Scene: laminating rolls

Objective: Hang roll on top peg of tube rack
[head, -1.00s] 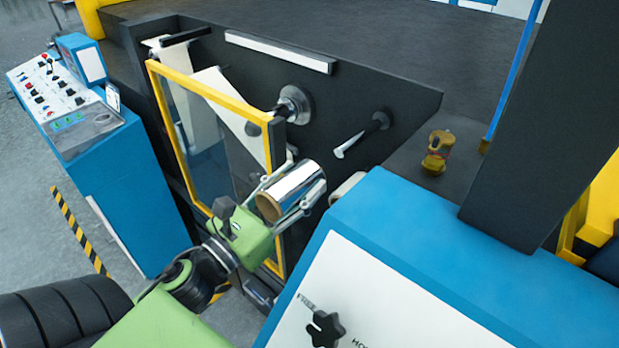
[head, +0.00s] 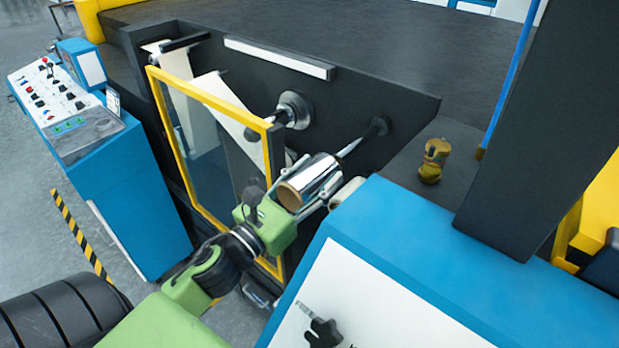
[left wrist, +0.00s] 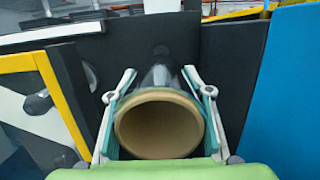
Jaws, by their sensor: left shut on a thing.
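A shiny silver roll (head: 312,178) with a brown cardboard core is held in my left gripper (head: 318,186), whose fingers are shut on its sides. In the left wrist view the roll's open core end (left wrist: 160,125) faces the camera, between both fingers. A pale peg (head: 358,143) sticks out of the dark panel (head: 345,100) from a round black base. The roll's far end is at the peg's tip in the head view, roughly in line with it. Whether the tip is inside the core cannot be told. My right gripper is not in view.
A yellow-framed clear guard (head: 212,97) stands close left of the roll. Another shaft with a round flange (head: 295,108) is on the panel further left. A blue cabinet (head: 420,235) is close on the right. A small brass-coloured object (head: 433,160) stands behind it.

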